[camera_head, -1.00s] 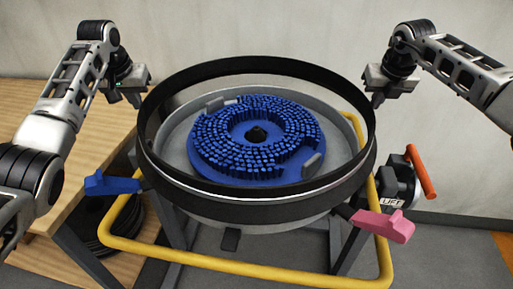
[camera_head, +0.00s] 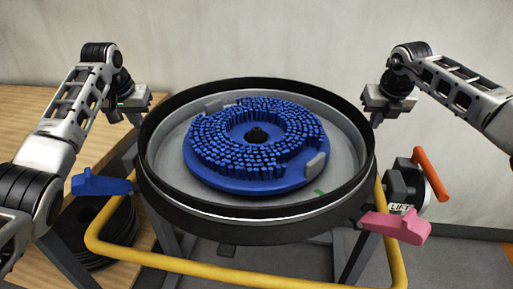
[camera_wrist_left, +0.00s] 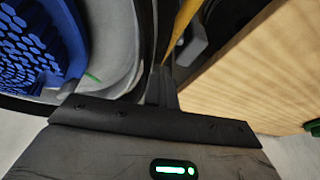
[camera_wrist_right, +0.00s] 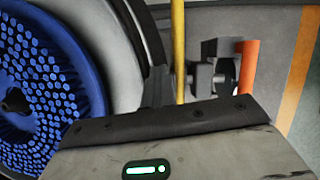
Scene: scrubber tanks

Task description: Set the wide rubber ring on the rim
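The wide black rubber ring (camera_head: 250,228) lies about level at the top of the round grey tank (camera_head: 165,150), encircling its opening. I cannot tell whether it touches the rim all the way round. My left gripper (camera_head: 136,120) is at the ring's left edge. In the left wrist view its fingers (camera_wrist_left: 161,88) are close together at the black band. My right gripper (camera_head: 375,120) is at the right edge; in the right wrist view its fingers (camera_wrist_right: 156,92) also meet the band. Both appear shut on the ring, though the fingertips are partly hidden.
A yellow rail (camera_head: 240,277) surrounds the stand. An orange handle (camera_head: 431,173) is at right, a wooden table (camera_head: 40,112) at left.

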